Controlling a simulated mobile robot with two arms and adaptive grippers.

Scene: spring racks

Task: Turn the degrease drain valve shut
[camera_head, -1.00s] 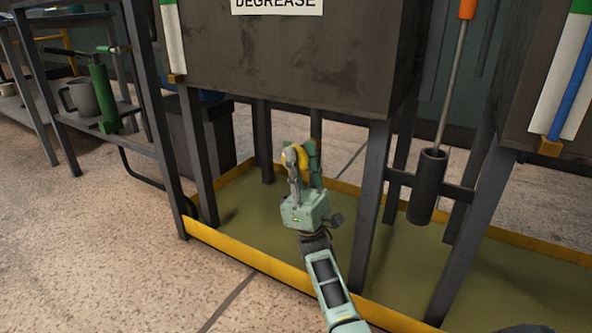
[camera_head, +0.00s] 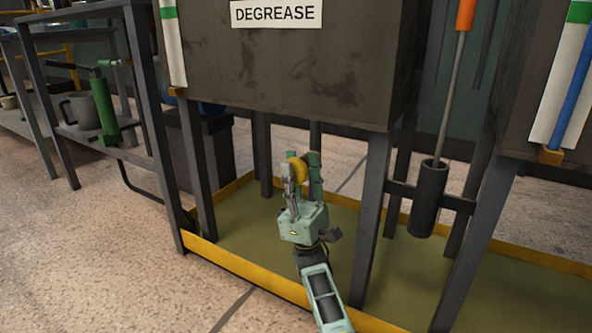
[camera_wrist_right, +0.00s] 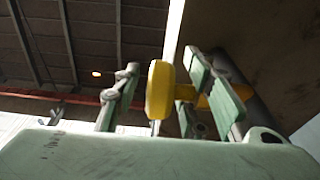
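The dark DEGREASE tank (camera_head: 290,62) stands on legs above a yellow-edged tray (camera_head: 262,281). A yellow valve handle (camera_head: 297,169) shows under the tank. My right gripper (camera_head: 303,172) is raised under the tank with its fingers on either side of the handle. In the right wrist view the yellow handle (camera_wrist_right: 160,90) stands between the two green fingers (camera_wrist_right: 165,95). A gap shows between the left finger and the handle, so the gripper looks open around it. The valve body is mostly hidden behind the fingers. My left gripper is not in view.
Tank legs (camera_head: 371,215) stand to the right of my right arm. A dark cylindrical holder (camera_head: 428,200) with an orange-handled rod is further right. A shelf at left holds a grey mug (camera_head: 80,110) and a green tool (camera_head: 104,108). The floor at front left is clear.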

